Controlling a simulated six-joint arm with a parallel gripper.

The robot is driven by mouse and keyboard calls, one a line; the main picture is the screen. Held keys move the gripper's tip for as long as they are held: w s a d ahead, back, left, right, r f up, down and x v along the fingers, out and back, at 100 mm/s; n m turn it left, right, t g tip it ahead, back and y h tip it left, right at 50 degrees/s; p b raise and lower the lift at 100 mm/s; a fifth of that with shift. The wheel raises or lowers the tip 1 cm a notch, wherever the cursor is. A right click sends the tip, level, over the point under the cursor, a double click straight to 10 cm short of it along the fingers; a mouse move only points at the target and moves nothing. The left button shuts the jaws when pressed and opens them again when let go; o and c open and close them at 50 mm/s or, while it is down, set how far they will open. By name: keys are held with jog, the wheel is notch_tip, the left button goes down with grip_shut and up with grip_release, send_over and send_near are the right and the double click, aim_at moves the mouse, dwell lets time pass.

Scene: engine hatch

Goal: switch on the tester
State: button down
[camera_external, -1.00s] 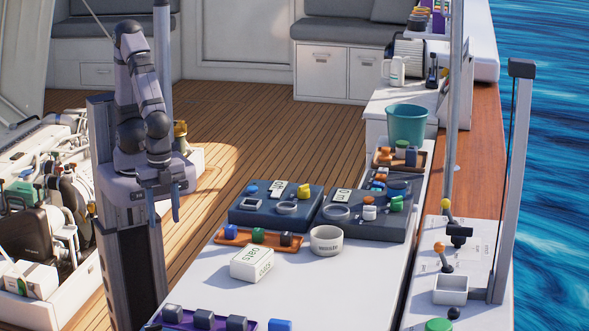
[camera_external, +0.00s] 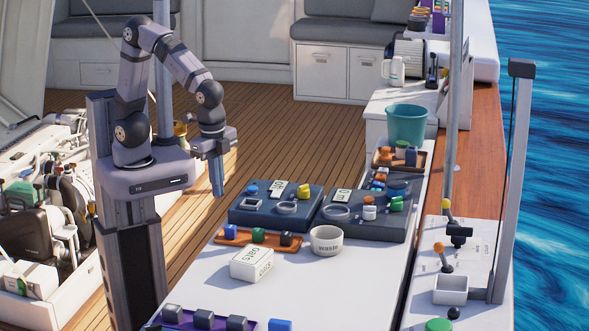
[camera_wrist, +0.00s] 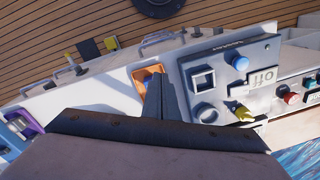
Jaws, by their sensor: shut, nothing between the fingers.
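Two dark panel boxes stand side by side on the white table; I cannot tell by name which is the tester. The left box (camera_external: 243,220) carries a blue knob (camera_external: 251,188), a yellow lever (camera_external: 304,191), a square frame, a ring and a white label. It fills the right of the wrist view (camera_wrist: 218,62), where the label (camera_wrist: 262,77) seems to read OFF and the yellow lever (camera_wrist: 240,113) shows near the ring. The right box (camera_external: 362,229) has several coloured controls. My gripper (camera_external: 218,192) is shut and empty, in the air left of the left box.
An orange tray (camera_external: 219,236) with small blocks, a white carton (camera_external: 251,264) and a round white bowl (camera_external: 326,240) stand before the boxes. A purple tray (camera_external: 248,325) lies at the front. A teal bucket (camera_external: 406,124) stands behind. The table's middle front is clear.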

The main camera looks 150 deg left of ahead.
jog(key=a+r+n+p, duration=0.1)
jog(key=a+r+n, duration=0.35)
jog(key=a, duration=0.75)
notch_tip(320, 180, up, 5)
jog(key=g, duration=0.1)
send_over(277, 190)
jog(key=w+d, duration=0.2)
jog(key=shift+s+a+n+p, duration=0.1)
jog(key=shift+a+n+p, duration=0.15)
jog(key=shift+p, duration=0.2)
jog(key=shift+d+f, duration=0.1)
jog(key=shift+f, duration=0.05)
jog(key=f+p, duration=0.1)
jog(key=f, duration=0.3)
jog(key=s+a+f+p, duration=0.1)
jog(key=f, duration=0.4)
jog(key=f+p, duration=0.1)
jog(key=f, duration=0.3)
jog(key=shift+s+a+f+p, duration=0.25)
jog(key=shift+p, duration=0.05)
jog(key=shift+f, duration=0.1)
